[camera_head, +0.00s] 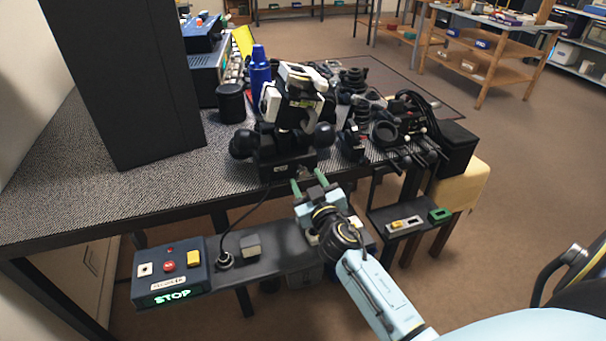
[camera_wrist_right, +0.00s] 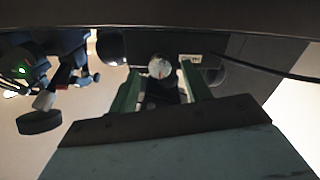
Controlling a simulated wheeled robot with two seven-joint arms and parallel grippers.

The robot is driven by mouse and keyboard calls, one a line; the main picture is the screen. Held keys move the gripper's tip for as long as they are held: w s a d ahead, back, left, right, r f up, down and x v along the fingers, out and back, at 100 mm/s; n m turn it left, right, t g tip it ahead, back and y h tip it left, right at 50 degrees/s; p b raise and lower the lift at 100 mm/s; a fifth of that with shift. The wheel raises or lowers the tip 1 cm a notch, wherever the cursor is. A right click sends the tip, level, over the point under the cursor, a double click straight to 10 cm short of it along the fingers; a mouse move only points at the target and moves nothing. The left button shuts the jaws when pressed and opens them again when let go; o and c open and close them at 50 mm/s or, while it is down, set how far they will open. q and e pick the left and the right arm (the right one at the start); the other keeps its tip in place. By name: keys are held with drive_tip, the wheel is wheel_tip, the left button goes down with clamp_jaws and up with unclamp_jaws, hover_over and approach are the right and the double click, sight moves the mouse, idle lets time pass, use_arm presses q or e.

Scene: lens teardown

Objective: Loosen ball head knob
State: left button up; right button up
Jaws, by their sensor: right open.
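A dark device with a white and black upper part (camera_head: 300,82) stands at the front edge of the table, with a black round knob (camera_head: 243,144) on its left and another (camera_head: 324,134) on its right. My right gripper (camera_head: 308,181) is open, its two green fingers pointing at the device's front base (camera_head: 280,168). In the right wrist view, a small round pale-faced knob (camera_wrist_right: 159,67) shows between the open fingers (camera_wrist_right: 160,82), with a gap on each side. I cannot tell whether this is the ball head knob. My left gripper is not in view.
The patterned table (camera_head: 60,190) holds a blue bottle (camera_head: 260,70), a black cylinder (camera_head: 231,103) and several black lens parts (camera_head: 384,132) close by. A control box reading STOP (camera_head: 172,272) sits on a lower shelf at the left. A tall dark panel (camera_head: 130,80) stands at the left.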

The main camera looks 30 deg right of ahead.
sight(304, 175)
drive_tip(key=x, duration=0.2)
drive_tip(key=shift+w+d, duration=0.1)
drive_tip(key=shift+w, duration=0.15)
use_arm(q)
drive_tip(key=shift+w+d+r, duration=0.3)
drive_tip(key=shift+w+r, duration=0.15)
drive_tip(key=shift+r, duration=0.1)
use_arm(e)
drive_tip(key=shift+w+d, duration=0.15)
drive_tip(key=shift+w, duration=0.45)
drive_tip(key=c, duration=1)
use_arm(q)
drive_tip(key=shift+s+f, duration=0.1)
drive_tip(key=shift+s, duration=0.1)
